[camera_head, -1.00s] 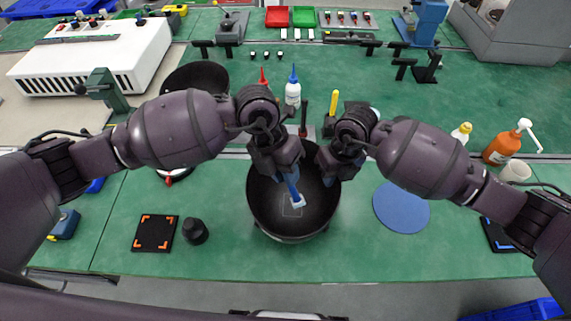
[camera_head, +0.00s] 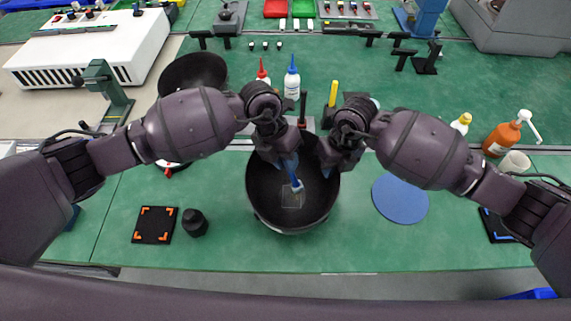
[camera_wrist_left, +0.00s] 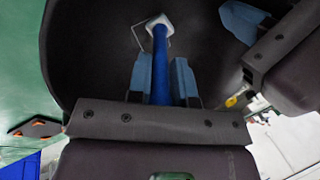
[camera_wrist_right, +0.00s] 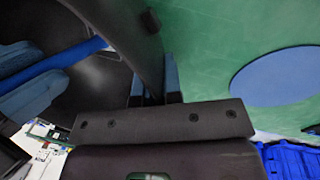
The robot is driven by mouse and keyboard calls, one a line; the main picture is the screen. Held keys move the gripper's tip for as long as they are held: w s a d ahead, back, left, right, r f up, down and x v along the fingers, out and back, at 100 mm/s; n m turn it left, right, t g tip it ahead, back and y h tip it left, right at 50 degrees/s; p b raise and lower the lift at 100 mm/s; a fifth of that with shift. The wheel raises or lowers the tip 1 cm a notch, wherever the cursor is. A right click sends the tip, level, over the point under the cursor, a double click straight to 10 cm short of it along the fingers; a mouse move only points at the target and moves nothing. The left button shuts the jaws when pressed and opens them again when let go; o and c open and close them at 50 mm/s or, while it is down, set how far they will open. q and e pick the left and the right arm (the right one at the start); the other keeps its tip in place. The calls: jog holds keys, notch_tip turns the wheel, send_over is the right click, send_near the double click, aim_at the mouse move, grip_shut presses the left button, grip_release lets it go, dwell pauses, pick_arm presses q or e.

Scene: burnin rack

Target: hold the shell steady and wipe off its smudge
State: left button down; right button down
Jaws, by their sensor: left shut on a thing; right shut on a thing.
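The shell (camera_head: 265,207) is a round black bowl on the front part of the green bench. A faint pale square outline (camera_head: 292,198) shows on its inner floor; I cannot make out the smudge itself. My left gripper (camera_wrist_left: 160,72) is shut on the blue handle of a wiper (camera_wrist_left: 160,60), and its white head (camera_head: 297,187) is inside the bowl at the outline's upper edge. I cannot tell whether the head touches the floor. My right gripper (camera_wrist_right: 154,78) is shut on the shell's rim at its right side, seen in the right wrist view with the wall between its fingers.
A blue round mat (camera_head: 400,199) lies right of the shell. A black square pad (camera_head: 155,225) and a black knob-like piece (camera_head: 194,222) lie left. Bottles (camera_head: 291,80) and a yellow-handled tool (camera_head: 332,95) stand behind the arms. Another black bowl (camera_head: 192,72) sits behind left.

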pick_arm(q)
jog(key=s+r, duration=0.4)
jog(key=r, duration=0.4)
dwell(0.7)
pick_arm(e)
jog(key=c, duration=1.2)
grip_release()
jog(key=shift+r, duration=0.1)
notch_tip(320, 180, up, 12)
jog(key=d, duration=0.2)
jog(key=shift+w, duration=0.4)
